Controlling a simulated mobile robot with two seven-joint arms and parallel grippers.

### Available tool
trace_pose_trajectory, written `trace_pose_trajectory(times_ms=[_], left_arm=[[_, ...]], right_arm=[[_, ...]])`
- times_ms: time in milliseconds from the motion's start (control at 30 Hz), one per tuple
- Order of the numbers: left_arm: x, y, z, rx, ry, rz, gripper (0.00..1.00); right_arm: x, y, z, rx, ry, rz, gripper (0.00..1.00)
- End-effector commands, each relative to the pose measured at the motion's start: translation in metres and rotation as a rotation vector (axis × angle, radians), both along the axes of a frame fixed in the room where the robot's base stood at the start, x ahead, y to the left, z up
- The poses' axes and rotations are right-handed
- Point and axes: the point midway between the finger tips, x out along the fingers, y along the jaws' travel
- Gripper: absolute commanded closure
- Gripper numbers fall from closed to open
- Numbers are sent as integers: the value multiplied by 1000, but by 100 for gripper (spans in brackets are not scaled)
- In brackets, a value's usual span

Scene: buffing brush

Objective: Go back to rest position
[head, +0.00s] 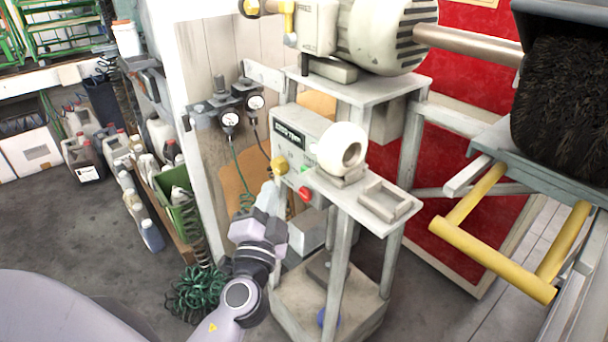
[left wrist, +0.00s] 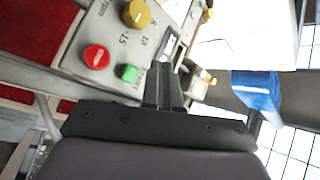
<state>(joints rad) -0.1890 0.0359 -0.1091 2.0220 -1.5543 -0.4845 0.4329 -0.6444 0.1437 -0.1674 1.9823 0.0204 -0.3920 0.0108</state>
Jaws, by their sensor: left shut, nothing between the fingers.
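My left gripper (head: 266,200) is raised in front of the machine stand, just left of and below the control box (head: 298,140). In the left wrist view its two dark fingers (left wrist: 164,88) are together with nothing between them. Beyond them is the control panel with a red button (left wrist: 96,57), a green button (left wrist: 129,73) and a yellow knob (left wrist: 137,13). I cannot tell from these views whether the fingertips touch the panel. The red button also shows in the head view (head: 304,193). My right gripper is not in view.
The grey machine stand (head: 340,262) is close to my left arm. A dark buffing brush (head: 565,100) and a yellow bar frame (head: 490,258) are at the right. A coiled green hose (head: 198,292) and several bottles (head: 140,215) are at the left. Open floor (head: 50,230) lies further left.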

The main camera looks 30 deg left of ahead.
Motion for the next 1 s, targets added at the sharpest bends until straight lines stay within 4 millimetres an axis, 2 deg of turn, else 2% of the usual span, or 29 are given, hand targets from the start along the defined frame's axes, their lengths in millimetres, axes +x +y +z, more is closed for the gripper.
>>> trace_pose_trajectory(times_ms=[133,667,767,1000], left_arm=[[-5,2,0,0,0,0,100],[-5,2,-2,-10,10,-5,100],[-8,-1,-13,-57,53,-28,100],[-31,-18,-72,-308,262,-138,100]], right_arm=[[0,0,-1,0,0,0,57],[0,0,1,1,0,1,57],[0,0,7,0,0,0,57],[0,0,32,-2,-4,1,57]])
